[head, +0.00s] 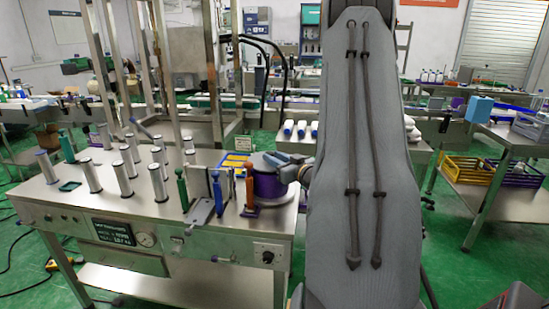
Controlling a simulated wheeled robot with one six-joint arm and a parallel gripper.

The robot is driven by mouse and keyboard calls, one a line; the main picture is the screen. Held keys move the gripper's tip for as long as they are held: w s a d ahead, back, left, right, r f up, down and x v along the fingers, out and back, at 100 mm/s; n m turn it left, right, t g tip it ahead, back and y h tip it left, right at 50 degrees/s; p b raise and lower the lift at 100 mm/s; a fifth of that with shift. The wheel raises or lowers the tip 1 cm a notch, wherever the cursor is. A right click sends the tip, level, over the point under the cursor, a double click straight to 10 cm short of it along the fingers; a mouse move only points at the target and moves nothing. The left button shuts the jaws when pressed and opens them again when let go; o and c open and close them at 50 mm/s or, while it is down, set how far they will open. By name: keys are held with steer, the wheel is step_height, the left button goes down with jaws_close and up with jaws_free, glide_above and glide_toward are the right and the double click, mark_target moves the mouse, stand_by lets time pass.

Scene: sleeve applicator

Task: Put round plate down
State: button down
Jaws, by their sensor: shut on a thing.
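The round plate (266,163) is a grey disc at the right end of the steel machine table. It shows over a purple cylinder (268,187); I cannot tell whether it touches the cylinder. My gripper (297,172) is at the plate's right edge, shut on it. The gripper is small in the picture and partly hidden by my large grey arm, so its fingertips do not show clearly.
The steel machine table (215,246) carries several upright silver posts at left. An orange upright piece (250,189), a blue one (217,191) and a green one (183,190) stand left of the cylinder. White bottles (301,129) lie behind. My arm blocks the middle right.

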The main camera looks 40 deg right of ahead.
steer(key=shift+f, duration=0.25)
steer(key=c, duration=1.4)
jaws_free()
steer(key=shift+c, duration=0.2)
steer(key=shift+r, duration=0.3)
steer(key=s+a+r+b, duration=0.1)
steer(key=s, duration=1.1)
steer(key=shift+r, duration=0.15)
